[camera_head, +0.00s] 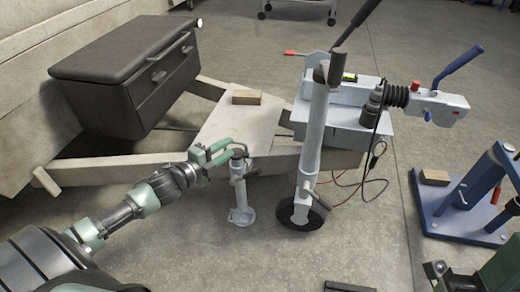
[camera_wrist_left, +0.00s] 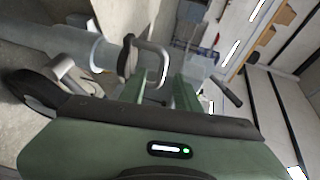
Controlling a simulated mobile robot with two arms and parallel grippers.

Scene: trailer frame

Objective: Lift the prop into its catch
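The prop (camera_head: 240,190) is a pale grey leg beside the trailer's drawbar, upright with its round foot (camera_head: 241,216) at the floor. A bent dark handle shows at its top in the head view. My left gripper (camera_head: 222,152) is at this top end, its fingers apart. In the left wrist view, a gap shows between the two green fingers (camera_wrist_left: 160,92), and a bent metal handle (camera_wrist_left: 153,58) with a dark grip is just beyond them. I cannot tell whether they touch it. I cannot clearly make out the catch.
The jockey wheel post (camera_head: 313,140) with its black wheel (camera_head: 301,214) stands close to the right of the prop. A dark toolbox (camera_head: 125,70) is at the left. A wooden block (camera_head: 247,97) lies on the drawbar. A blue stand (camera_head: 470,205) is at the right.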

